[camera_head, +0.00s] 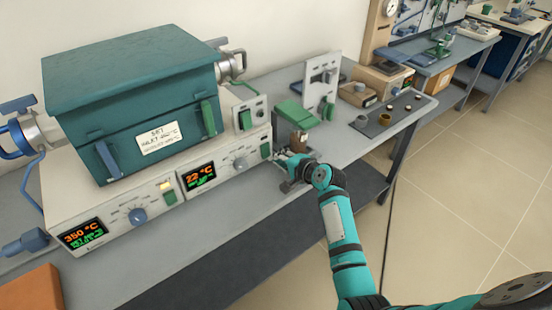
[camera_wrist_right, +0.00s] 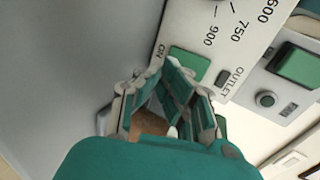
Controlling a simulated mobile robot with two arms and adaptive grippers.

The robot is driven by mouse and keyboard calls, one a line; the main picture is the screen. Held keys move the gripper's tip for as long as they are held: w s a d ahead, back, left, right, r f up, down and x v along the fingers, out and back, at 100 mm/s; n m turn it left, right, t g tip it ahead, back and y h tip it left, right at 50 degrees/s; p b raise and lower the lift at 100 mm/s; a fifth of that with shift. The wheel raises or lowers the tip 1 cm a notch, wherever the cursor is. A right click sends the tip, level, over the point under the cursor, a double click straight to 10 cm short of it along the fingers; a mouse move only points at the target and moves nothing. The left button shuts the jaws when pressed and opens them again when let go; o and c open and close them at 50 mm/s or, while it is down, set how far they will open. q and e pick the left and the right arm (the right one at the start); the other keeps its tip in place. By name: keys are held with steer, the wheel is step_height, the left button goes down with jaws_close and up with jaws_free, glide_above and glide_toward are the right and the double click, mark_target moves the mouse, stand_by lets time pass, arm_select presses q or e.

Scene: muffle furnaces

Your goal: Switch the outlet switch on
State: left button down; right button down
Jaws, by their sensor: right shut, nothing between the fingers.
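The outlet switch is a green rocker on the pale furnace panel. In the head view the switch (camera_head: 266,151) sits at the right end of the panel. In the right wrist view the switch (camera_wrist_right: 190,62) lies beside the "ON" and "OUTLET" lettering. My right gripper (camera_head: 283,159) is shut and empty, close in front of the panel's right end. In the right wrist view its fingertips (camera_wrist_right: 180,80) are at the switch's lower edge and overlap part of it; I cannot tell whether they touch. My left gripper is not in view.
A teal furnace box (camera_head: 135,100) stands on the control unit, with displays of 350 °C and 22 °C. A smaller panel with another green switch (camera_head: 245,119) is behind. A white stand (camera_head: 321,85), green pads (camera_head: 297,113) and a dark tray (camera_head: 388,119) occupy the bench to the right.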

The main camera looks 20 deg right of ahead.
steer(key=shift+w+a+f, duration=0.15)
steer(key=shift+w+a, duration=0.05)
steer(key=shift+w, duration=0.5)
steer(key=shift+w+f+b, duration=0.15)
steer(key=shift+f+b, duration=0.2)
steer(key=shift+b, duration=0.45)
steer(key=shift+w+a+r+t, duration=0.1)
steer(key=shift+r+t, duration=0.15)
steer(key=shift+t, duration=0.15)
steer(key=shift+r, duration=0.1)
steer(key=shift+r+p, duration=0.8)
steer(key=shift+p, duration=0.2)
steer(key=shift+f, duration=0.1)
